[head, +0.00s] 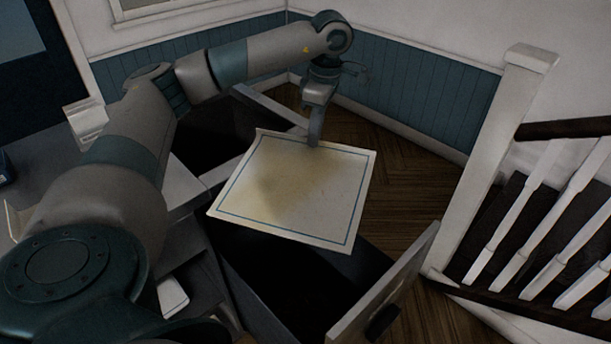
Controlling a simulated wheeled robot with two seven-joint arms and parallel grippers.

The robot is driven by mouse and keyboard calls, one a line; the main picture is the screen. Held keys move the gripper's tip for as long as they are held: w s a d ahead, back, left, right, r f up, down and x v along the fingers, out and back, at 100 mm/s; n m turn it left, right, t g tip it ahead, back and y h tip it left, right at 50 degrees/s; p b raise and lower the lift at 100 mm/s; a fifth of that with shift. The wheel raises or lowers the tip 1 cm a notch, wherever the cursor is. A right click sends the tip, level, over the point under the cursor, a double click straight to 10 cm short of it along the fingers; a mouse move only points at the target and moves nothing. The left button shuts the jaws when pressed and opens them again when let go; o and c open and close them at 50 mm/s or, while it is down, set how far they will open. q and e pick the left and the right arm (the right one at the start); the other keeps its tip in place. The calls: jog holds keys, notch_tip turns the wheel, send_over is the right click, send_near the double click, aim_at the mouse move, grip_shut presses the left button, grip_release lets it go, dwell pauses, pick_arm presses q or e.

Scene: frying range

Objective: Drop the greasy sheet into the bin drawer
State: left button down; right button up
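The greasy sheet (320,199) is a cream square with a thin blue border and a brownish stain on its left part. It is held out roughly flat over an open drawer. My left gripper (314,141) points down at the sheet's far edge and appears shut on that edge. The bin drawer (385,293) is pulled out below the sheet, with a dark inside and a pale front panel with a dark handle. The sheet hides the drawer's far part. My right gripper is not in view.
Another open drawer or box with a dark inside (215,135) lies behind the sheet on the left. A grey counter unit (185,185) stands at the left. A white newel post (487,160) and stair railing stand at the right. Wood floor (405,175) is clear beyond the drawers.

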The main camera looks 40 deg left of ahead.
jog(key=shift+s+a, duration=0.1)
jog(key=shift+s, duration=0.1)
